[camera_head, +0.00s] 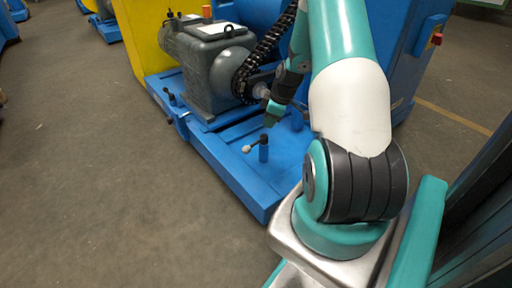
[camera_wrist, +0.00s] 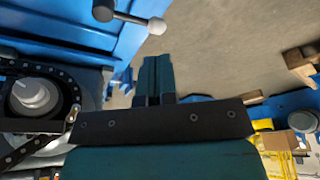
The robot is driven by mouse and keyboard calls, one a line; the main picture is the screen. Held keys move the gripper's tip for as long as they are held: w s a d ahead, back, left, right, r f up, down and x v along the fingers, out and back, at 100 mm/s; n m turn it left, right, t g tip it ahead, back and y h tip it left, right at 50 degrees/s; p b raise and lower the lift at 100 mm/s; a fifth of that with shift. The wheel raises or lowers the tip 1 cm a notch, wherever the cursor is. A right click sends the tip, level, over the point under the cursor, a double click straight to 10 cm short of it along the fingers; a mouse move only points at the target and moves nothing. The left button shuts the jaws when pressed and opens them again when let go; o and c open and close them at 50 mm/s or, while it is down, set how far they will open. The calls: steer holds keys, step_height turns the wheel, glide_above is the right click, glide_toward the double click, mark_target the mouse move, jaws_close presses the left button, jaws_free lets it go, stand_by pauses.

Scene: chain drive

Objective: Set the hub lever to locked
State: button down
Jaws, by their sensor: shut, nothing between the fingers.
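The wrist view shows the dark hub (camera_wrist: 103,10) at the top edge, with the arm running right to the white ball (camera_wrist: 156,26). No lock marking is readable. My gripper (camera_head: 268,121) is above and close to this lever. Its teal fingers are together and empty, and in the wrist view (camera_wrist: 156,60) they lie below the ball, apart from it.
A grey motor housing (camera_head: 212,75) and a black chain (camera_head: 268,45) stand behind the lever. The chain also shows in the wrist view (camera_wrist: 68,95). Another small dark lever (camera_head: 172,97) is at the base's left edge. Open floor (camera_head: 80,180) lies to the left.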

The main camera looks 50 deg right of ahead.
mark_target(256, 144)
steer(key=w+b+x, duration=0.1)
steer(key=b+x, duration=0.6)
steer(key=x, duration=0.6)
steer(key=shift+w+d+r, duration=0.15)
steer(key=shift+w+d, duration=0.05)
steer(key=shift+d, duration=0.1)
steer(key=shift+d, duration=0.1)
